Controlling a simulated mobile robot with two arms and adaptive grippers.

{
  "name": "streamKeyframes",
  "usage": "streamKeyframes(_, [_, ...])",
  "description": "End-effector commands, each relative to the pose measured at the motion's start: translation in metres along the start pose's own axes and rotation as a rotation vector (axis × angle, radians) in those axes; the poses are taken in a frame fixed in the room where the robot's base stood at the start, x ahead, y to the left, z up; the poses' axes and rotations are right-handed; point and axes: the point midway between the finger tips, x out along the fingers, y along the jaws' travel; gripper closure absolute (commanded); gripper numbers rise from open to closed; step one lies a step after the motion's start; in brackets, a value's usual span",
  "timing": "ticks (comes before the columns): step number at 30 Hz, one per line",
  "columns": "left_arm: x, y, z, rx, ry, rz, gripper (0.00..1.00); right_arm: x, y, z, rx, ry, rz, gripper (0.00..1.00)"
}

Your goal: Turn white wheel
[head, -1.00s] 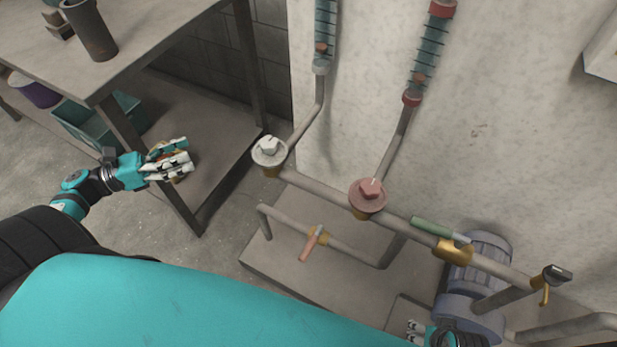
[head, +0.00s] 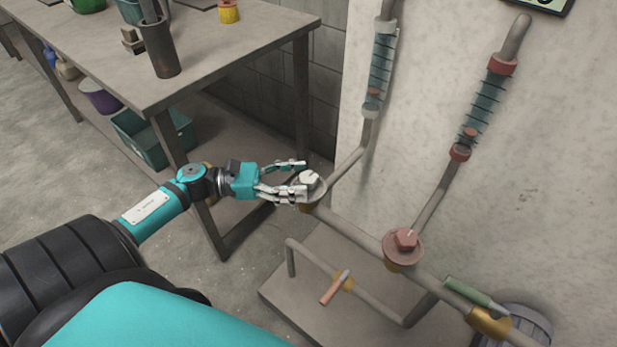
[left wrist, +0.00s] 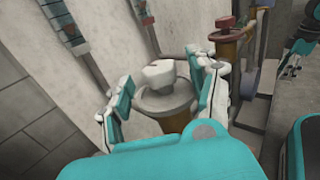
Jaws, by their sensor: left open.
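The white wheel (head: 311,184) sits on top of a valve at the left end of the horizontal pipe, a pale disc with a raised blocky hub. In the left wrist view the white wheel (left wrist: 161,76) stands between my fingers. My left gripper (head: 300,180) is open, with its fingers at the wheel's left side in the head view. In the left wrist view my left gripper (left wrist: 165,100) has a finger on either side of the wheel; I cannot tell whether they touch it. My right gripper is not visible in the head view now.
A red wheel (head: 403,246) sits further right on the same pipe. A red-handled lever (head: 336,288) and a green handle (head: 474,295) are lower. A workbench (head: 215,52) with a dark cylinder (head: 162,50) stands left, close behind my left arm. A teal crate (head: 150,137) lies under it.

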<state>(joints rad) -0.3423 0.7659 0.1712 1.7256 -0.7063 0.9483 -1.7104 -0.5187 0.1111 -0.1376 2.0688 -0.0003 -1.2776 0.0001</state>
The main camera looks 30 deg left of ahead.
Motion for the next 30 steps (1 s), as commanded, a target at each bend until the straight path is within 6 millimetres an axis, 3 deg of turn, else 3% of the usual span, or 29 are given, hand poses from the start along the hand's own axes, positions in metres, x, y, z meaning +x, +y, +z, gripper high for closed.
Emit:
streamKeyframes(6, [0.025, 0.000, 0.000, 0.000, 0.000, 0.000, 0.40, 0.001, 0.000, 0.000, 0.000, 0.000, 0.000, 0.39])
streamKeyframes(17, [0.029, 0.000, -0.001, -0.001, 0.001, 0.001, 0.40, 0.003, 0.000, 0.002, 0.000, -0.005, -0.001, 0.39])
streamKeyframes(30, [0.029, 0.000, -0.001, -0.001, 0.001, 0.001, 0.97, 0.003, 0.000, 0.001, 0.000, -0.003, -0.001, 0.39])
